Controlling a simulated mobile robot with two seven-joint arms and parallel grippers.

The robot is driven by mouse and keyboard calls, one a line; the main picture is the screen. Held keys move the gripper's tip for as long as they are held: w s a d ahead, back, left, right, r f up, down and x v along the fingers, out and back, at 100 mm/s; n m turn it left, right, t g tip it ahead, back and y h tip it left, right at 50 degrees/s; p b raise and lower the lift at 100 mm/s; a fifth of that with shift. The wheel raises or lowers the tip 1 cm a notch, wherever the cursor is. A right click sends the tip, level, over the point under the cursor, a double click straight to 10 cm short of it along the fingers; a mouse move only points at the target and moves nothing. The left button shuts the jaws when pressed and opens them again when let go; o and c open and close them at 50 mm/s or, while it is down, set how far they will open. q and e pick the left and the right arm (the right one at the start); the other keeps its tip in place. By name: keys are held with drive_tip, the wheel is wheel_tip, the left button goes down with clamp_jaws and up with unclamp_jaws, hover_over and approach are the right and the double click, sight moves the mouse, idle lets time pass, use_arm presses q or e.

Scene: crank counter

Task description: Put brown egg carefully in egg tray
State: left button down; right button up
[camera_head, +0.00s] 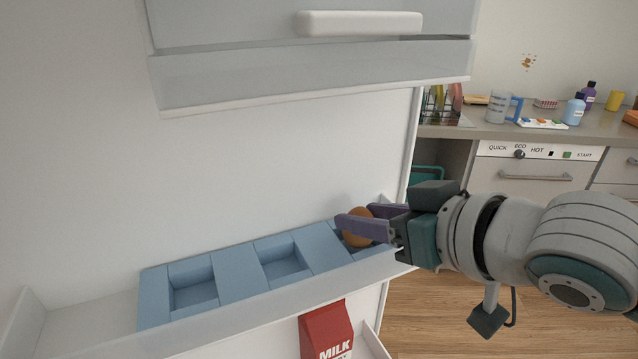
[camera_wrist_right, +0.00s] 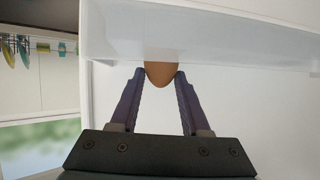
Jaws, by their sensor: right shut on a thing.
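The brown egg (camera_head: 358,227) is between the purple fingers of my right gripper (camera_head: 362,226), at the right end of the blue egg tray (camera_head: 237,277). In the right wrist view the egg (camera_wrist_right: 160,74) sits between the fingertips of the right gripper (camera_wrist_right: 161,80), its far part hidden by a pale shelf wall. The tray lies in a door shelf and shows two empty square wells, left and middle. The gripper covers the tray's right end, so I cannot tell whether the egg touches it. My left gripper is out of view.
The clear front lip (camera_head: 240,305) of the door shelf runs before the tray. A red milk carton (camera_head: 327,330) stands below it. A shelf with a white handle (camera_head: 359,23) hangs above. A counter (camera_head: 480,131) with a mug (camera_head: 498,106) and bottles is at right.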

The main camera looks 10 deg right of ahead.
drive_tip(key=shift+f, duration=0.4)
